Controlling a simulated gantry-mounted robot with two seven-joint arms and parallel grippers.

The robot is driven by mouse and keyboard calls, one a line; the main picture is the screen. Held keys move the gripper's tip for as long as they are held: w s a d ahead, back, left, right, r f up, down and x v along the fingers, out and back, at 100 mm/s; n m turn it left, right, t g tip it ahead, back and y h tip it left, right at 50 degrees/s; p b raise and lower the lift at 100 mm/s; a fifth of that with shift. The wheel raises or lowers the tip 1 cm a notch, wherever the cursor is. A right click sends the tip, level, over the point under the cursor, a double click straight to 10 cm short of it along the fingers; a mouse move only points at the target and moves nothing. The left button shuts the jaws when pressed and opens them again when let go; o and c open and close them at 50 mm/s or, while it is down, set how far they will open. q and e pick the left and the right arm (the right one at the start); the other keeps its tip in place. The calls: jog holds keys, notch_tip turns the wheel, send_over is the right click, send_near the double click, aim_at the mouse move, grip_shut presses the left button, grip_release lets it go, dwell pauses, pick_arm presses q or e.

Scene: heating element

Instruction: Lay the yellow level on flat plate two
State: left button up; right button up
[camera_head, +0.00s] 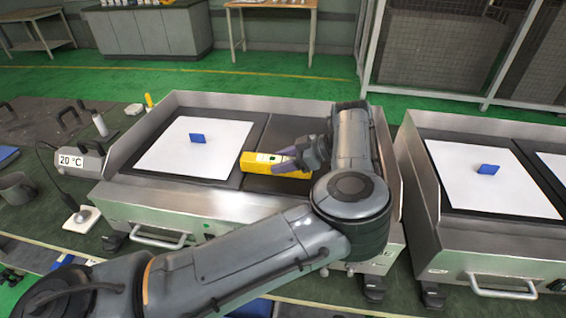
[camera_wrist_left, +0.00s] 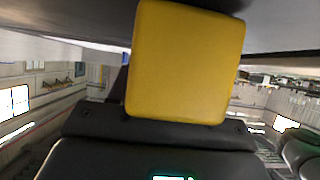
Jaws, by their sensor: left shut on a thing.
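The yellow level (camera_head: 256,165) is in my left gripper (camera_head: 286,158), which is shut on it. In the head view it lies roughly level over the dark bare plate (camera_head: 292,131) of the left griddle, its left end near the white sheet. I cannot tell whether it touches the plate. In the left wrist view the level's yellow end (camera_wrist_left: 187,60) fills the middle, in front of the dark gripper body. My left forearm hides part of the bare plate and the griddle's front. My right gripper is not in view. No label marks plate two.
A white sheet (camera_head: 170,150) with a blue block (camera_head: 197,138) lies on the left plate. Another griddle to the right bears a white sheet (camera_head: 470,165) and blue block (camera_head: 488,169). A 20 °C display (camera_head: 72,160) and a mug (camera_head: 18,188) stand at left.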

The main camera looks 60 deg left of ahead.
pick_arm(q)
jog(key=o, duration=0.9)
jog(key=shift+f, duration=0.15)
jog(key=shift+c, duration=0.2)
jog(key=o, duration=0.5)
jog(key=shift+c, duration=0.2)
